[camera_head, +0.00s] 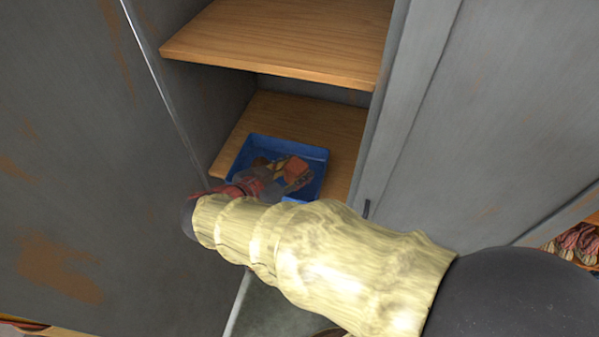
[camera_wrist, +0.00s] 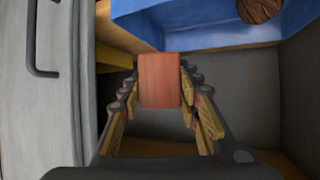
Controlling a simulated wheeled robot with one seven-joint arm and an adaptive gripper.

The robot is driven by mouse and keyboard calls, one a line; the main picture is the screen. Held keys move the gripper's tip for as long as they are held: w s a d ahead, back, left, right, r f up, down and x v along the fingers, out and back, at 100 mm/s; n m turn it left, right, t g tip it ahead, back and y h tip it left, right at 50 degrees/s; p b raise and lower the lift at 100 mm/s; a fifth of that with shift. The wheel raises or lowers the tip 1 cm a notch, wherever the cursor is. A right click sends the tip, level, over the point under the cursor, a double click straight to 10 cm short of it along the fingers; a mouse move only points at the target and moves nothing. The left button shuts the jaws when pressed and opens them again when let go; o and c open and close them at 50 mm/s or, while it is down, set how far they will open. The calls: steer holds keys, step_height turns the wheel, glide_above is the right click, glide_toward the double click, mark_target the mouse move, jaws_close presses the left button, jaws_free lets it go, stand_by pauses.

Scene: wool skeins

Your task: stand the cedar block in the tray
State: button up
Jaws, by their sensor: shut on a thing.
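The cedar block (camera_head: 297,168) is a small reddish-brown block. My gripper (camera_head: 290,179) is shut on it. In the wrist view the block (camera_wrist: 159,72) sits upright between the two fingers of my gripper (camera_wrist: 159,88), its top end standing past the fingertips. The blue tray (camera_head: 291,147) rests on the lower wooden shelf inside a grey cabinet. In the head view block and gripper overlap the tray. In the wrist view the tray (camera_wrist: 222,38) lies beyond the block. My forearm and gripper hide part of the tray's front.
A round brown thing (camera_wrist: 258,9) lies in the tray. An upper shelf (camera_head: 285,42) hangs above it.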

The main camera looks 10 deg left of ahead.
steer(key=w+f+b, duration=0.1)
steer(key=w+f, duration=0.5)
steer(key=shift+w+a+f, duration=0.15)
steer(key=shift+w, duration=0.05)
steer(key=shift+w+f+b, duration=0.15)
steer(key=shift+f+b, duration=0.15)
steer(key=shift+f, duration=0.6)
steer(key=shift+w+f+b, duration=0.1)
steer(key=shift+f+b, duration=0.2)
steer(key=shift+f, duration=0.6)
steer(key=shift+f+b, duration=0.15)
steer(key=shift+b, duration=0.15)
steer(key=o, duration=1)
steer(key=shift+o, duration=0.8)
steer(key=shift+r+p, duration=0.25)
steer(key=shift+p, duration=0.2)
steer(key=p+v, duration=0.1)
steer(key=v, duration=1.1)
steer(key=shift+p, duration=0.35)
